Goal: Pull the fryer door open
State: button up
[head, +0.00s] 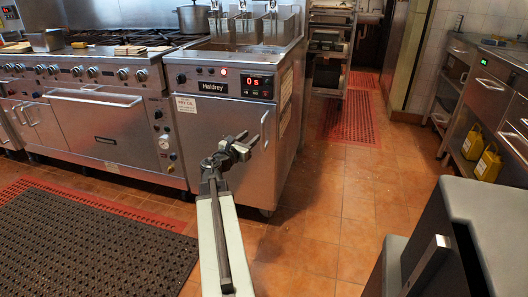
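The fryer (222,60) is a steel cabinet with "Haldrey" on its control panel and a lit red display, in the middle of the head view. Its door (208,128) is the plain front panel below the controls and looks closed. The door handle (264,130) is a light upright bar near the door's right edge. My gripper (247,143) is in front of the door, just left of the handle in the picture. Its fingers look parted, with nothing seen between them. I cannot tell its exact distance from the handle. My gripper and arm hide part of the door.
A steel range (100,128) stands against the fryer's left side. A dark rubber mat (90,245) lies at the lower left. Steel counters (495,75) line the right, with yellow containers (487,163) below. Tiled floor (330,205) right of the fryer is clear.

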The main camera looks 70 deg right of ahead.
aim_at(262, 130)
jog(key=shift+n, duration=0.4)
jog(key=d, duration=0.3)
jog(key=s+d, duration=0.1)
jog(key=d, duration=0.1)
jog(key=s+d, duration=0.1)
jog(key=d, duration=0.2)
jog(key=shift+s+d+f, duration=0.1)
jog(key=shift+d, duration=0.2)
grip_shut()
dwell(0.7)
